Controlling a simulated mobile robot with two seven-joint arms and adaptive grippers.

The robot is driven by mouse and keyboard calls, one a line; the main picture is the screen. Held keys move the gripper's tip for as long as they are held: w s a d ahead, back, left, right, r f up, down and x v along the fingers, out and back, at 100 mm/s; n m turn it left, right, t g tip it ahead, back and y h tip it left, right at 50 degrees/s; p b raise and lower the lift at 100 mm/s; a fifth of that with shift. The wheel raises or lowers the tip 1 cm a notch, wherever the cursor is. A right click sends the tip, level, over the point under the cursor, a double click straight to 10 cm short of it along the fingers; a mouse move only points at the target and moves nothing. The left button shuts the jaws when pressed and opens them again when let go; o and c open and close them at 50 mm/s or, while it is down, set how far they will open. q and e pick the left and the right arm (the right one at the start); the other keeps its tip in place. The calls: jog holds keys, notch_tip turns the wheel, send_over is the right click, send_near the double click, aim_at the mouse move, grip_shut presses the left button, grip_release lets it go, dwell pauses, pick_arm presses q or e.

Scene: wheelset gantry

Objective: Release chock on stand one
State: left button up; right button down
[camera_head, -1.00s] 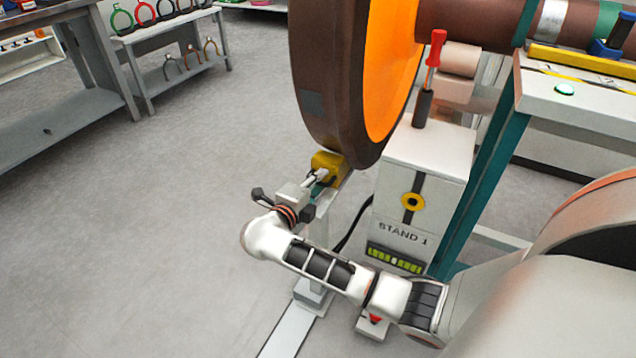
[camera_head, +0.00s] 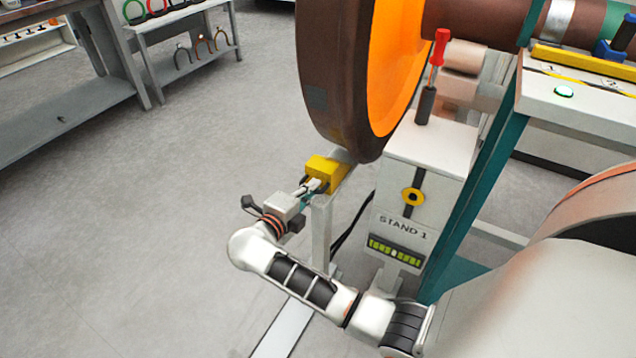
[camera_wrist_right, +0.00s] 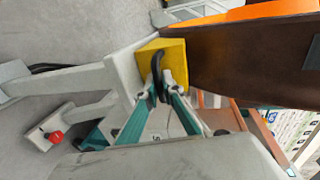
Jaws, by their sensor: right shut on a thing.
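The yellow chock (camera_head: 327,171) sits at the top of a narrow grey post beside the underside of the large wheel (camera_head: 345,120), which has a brown rim and an orange face. My right gripper (camera_head: 312,186) is shut on the chock's black handle. In the right wrist view the two fingers (camera_wrist_right: 158,92) meet at the dark curved handle on the yellow chock (camera_wrist_right: 174,52). The chock lies close to the brown wheel rim there; I cannot tell whether they touch. Stand one (camera_head: 428,150) is a pale box labelled "STAND 1", right of the chock. My left gripper is not in view.
A teal-legged table (camera_head: 580,105) is at the right. Grey shelving (camera_head: 185,20) with coloured rings is at the upper left. The floor left of the wheel is clear. A red knob (camera_wrist_right: 56,136) shows in the wrist view.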

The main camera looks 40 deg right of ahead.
jog(key=c, duration=2.6)
grip_release()
jog(key=shift+s+a+f, duration=0.1)
jog(key=shift+a+f, duration=0.1)
jog(key=shift+a, duration=0.05)
jog(key=o, duration=0.4)
jog(key=shift+r, duration=0.1)
jog(key=shift+v, duration=3.75)
jog(key=shift+r, duration=0.1)
